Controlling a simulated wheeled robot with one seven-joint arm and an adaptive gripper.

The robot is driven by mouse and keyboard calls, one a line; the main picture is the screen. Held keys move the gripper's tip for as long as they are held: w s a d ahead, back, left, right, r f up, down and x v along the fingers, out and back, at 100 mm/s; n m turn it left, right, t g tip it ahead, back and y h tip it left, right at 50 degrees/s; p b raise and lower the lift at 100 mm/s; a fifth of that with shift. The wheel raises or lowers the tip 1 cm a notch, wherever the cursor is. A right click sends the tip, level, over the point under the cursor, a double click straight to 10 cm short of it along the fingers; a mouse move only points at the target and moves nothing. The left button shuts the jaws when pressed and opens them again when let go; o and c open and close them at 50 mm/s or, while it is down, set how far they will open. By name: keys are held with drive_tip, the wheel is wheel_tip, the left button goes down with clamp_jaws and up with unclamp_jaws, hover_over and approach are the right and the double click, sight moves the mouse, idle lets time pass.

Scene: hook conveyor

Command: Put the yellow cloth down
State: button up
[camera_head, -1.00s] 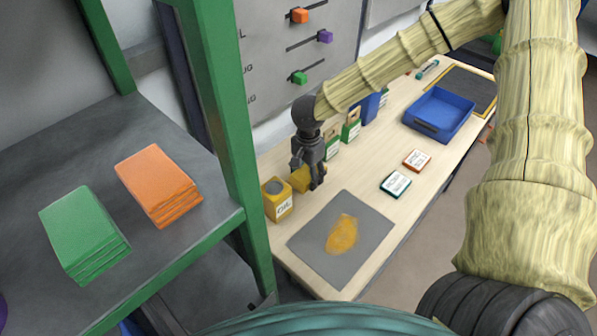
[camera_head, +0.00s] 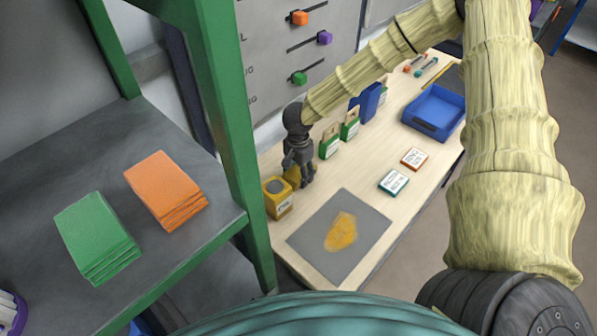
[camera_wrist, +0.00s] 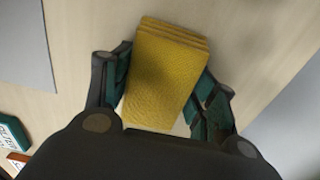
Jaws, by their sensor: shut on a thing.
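The yellow cloth (camera_wrist: 165,75) is a folded, layered block between the fingers of my gripper (camera_wrist: 160,95) in the wrist view. My gripper is shut on it. I cannot tell whether the cloth touches the bench.
A grey mat (camera_head: 310,240) with a yellow-orange smear lies in front. Green-labelled containers (camera_head: 330,145), small labelled boxes (camera_head: 393,182) and a blue bin (camera_head: 436,130) stand farther along. Green cloths (camera_head: 95,235) and orange cloths (camera_head: 163,185) lie on the shelf.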

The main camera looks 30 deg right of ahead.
sight(298, 171)
drive_tip(key=shift+s+f, duration=0.2)
drive_tip(key=shift+f, duration=0.2)
drive_tip(key=o, duration=1.2)
drive_tip(key=shift+f, duration=0.1)
drive_tip(key=shift+c, duration=0.2)
drive_tip(key=shift+w+f, duration=0.1)
drive_tip(key=shift+w, duration=0.05)
drive_tip(key=shift+r, duration=0.2)
drive_tip(key=shift+w+r, duration=0.1)
drive_tip(key=shift+r, duration=0.5)
wheel_tip(298, 171, up, 12)
drive_tip(key=b, duration=0.2)
drive_tip(key=shift+f+b, duration=0.2)
drive_tip(key=shift+b, duration=0.1)
